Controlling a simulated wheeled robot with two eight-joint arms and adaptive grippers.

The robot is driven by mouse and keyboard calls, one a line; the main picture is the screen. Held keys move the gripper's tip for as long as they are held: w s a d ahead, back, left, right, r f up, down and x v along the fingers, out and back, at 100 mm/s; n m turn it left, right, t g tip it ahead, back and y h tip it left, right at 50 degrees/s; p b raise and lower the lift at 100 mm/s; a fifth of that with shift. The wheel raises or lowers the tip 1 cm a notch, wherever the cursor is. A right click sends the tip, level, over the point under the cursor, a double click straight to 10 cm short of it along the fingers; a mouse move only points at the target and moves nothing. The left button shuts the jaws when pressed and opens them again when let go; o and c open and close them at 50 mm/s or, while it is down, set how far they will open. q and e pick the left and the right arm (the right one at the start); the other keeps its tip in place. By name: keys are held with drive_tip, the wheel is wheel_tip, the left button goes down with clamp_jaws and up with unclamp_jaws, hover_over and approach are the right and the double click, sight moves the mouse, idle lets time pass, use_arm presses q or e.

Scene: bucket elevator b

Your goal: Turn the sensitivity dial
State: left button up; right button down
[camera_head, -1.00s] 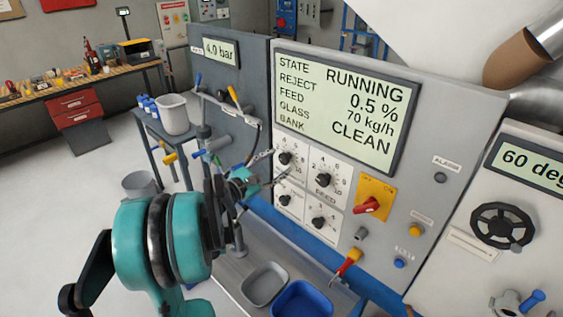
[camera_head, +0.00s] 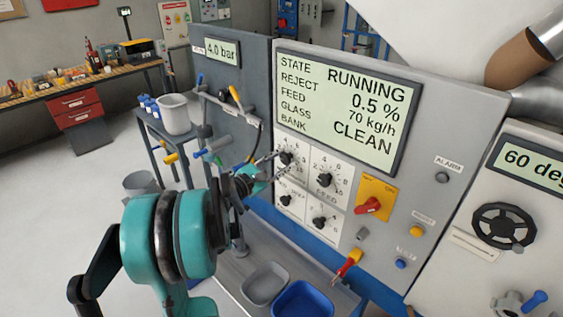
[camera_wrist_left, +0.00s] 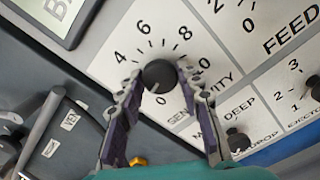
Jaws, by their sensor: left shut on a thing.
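The sensitivity dial (camera_wrist_left: 160,76) is a round black knob on a white scale plate, its label partly covered by my gripper in the left wrist view. In the head view the dial (camera_head: 286,158) is the upper left of the knobs below the display. My left gripper (camera_wrist_left: 158,80) has its two fingers on either side of the knob and is shut on it. In the head view my left gripper (camera_head: 272,164) reaches the panel from the left. My right gripper is not in view.
The feed dial (camera_head: 325,179) is right of the sensitivity dial, with two more knobs below. A red switch on a yellow plate (camera_head: 376,197) is farther right. The display (camera_head: 345,108) reads RUNNING. A grey tray (camera_head: 264,284) and a blue tray (camera_head: 303,300) lie below.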

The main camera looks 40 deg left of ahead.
use_arm(q)
drive_tip(key=m+b, duration=0.1)
drive_tip(key=m, duration=0.2)
drive_tip(key=shift+m, duration=0.4)
drive_tip(key=shift+m+b, duration=0.5)
drive_tip(key=shift+m, duration=1.3)
drive_tip(key=o, duration=1.2)
drive_tip(key=shift+c, duration=0.2)
